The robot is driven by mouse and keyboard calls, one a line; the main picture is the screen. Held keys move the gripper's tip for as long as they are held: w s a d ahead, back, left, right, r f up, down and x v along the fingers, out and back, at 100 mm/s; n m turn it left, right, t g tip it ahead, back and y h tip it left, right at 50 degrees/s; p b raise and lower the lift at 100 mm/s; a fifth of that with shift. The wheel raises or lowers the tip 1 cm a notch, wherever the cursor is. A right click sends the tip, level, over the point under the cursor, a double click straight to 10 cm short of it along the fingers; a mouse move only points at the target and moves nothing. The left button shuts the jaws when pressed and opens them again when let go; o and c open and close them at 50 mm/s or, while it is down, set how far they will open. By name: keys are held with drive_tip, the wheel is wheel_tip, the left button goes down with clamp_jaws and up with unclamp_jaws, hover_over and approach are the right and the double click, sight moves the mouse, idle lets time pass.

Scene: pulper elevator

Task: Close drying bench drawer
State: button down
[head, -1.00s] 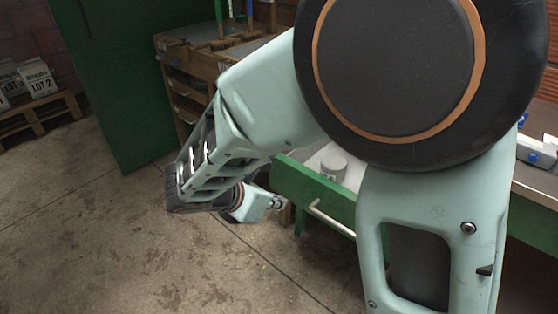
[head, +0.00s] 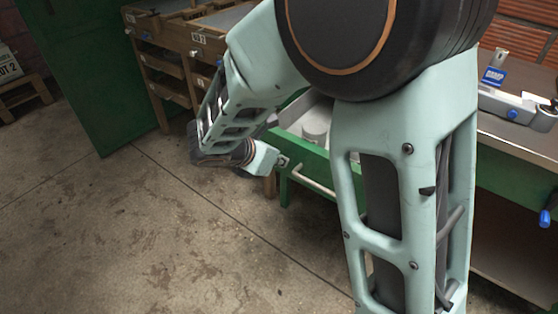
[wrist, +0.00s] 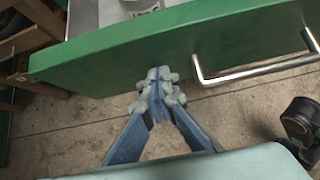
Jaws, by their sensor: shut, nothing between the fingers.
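The drying bench drawer (head: 312,160) has a green front and stands open, pulled out from the bench. A pale cylindrical container (head: 316,124) is inside it. A light metal bar handle (head: 312,181) is on its front. In the wrist view the green drawer front (wrist: 200,45) spans the top and the handle (wrist: 255,72) is at the right. My gripper (wrist: 158,85) is shut and empty, its fingertips at the lower edge of the drawer front, left of the handle; I cannot tell if they touch. In the head view my gripper (head: 283,161) is by the drawer's left end.
The bench top (head: 510,132) at the right carries a metal device with blue knobs (head: 513,110). A wooden rack (head: 165,80) stands behind my arm, beside a green cabinet (head: 95,70). A pallet with a sack stands far left. The concrete floor in front is clear.

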drive_tip(key=w+d+p, duration=0.3)
drive_tip(key=w+d, duration=0.3)
drive_tip(key=w, duration=0.2)
drive_tip(key=w+d+p, duration=0.3)
drive_tip(key=w+d, duration=0.3)
drive_tip(key=w, duration=0.2)
drive_tip(key=w+d+p, duration=0.2)
drive_tip(key=w+d, duration=0.5)
drive_tip(key=w, duration=0.1)
drive_tip(key=shift+w+p, duration=0.1)
drive_tip(key=shift+p, duration=0.3)
drive_tip(key=shift+w+d+r, duration=0.1)
drive_tip(key=shift+w+r, duration=0.05)
drive_tip(key=shift+w+d+r, duration=0.1)
